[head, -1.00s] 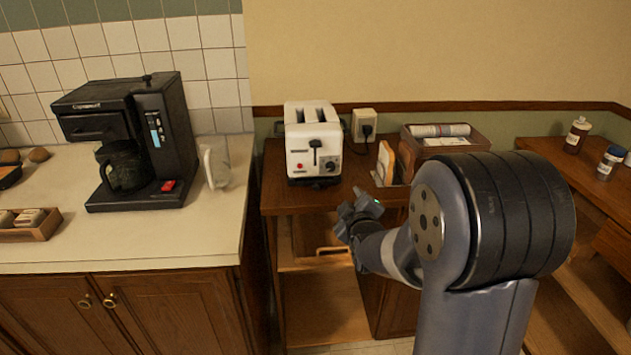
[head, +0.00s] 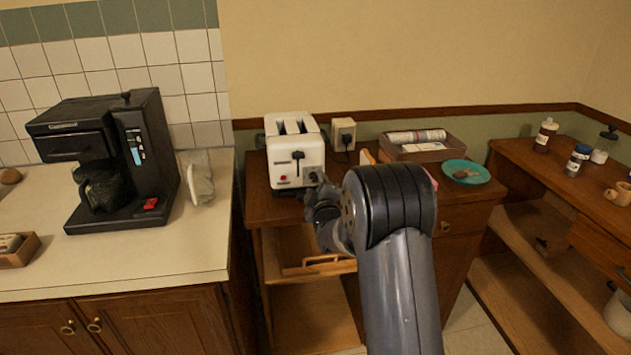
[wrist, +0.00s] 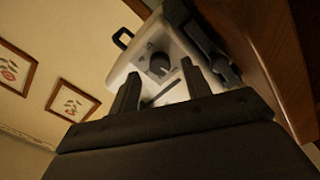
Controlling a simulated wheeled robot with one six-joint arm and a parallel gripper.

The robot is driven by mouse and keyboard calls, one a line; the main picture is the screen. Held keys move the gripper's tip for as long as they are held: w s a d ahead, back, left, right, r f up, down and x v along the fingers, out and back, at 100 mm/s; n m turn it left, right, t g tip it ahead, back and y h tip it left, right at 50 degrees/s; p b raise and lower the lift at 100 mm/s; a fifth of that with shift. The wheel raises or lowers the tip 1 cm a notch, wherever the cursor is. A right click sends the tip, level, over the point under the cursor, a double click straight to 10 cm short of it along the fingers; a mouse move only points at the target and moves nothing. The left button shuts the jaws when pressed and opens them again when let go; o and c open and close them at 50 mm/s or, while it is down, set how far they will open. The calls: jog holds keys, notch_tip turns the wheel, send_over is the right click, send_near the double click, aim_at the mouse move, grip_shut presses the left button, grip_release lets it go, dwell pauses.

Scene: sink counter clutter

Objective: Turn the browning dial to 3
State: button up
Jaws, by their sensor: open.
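The white toaster (head: 283,168) stands on the wooden cabinet, with a dark lever and a small red button on its front. In the wrist view its front panel is tilted, and the dark round browning dial (wrist: 160,65) shows with small marks around it. The marks are too small to read. My gripper (head: 320,203) is at the toaster's lower right front. In the wrist view my gripper (wrist: 160,88) has its two fingers apart, with the dial just beyond and between the tips. It holds nothing. I cannot tell whether the fingers touch the panel.
A coffee maker (head: 110,160) stands on the counter at left. A wall outlet (head: 343,134) is behind the toaster's right side. A tray with a rolled paper (head: 416,137) and a teal plate (head: 465,172) lie to the right. An open drawer (head: 315,264) sits below.

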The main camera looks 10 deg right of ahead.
jog(key=shift+w, duration=0.85)
jog(key=c, duration=1)
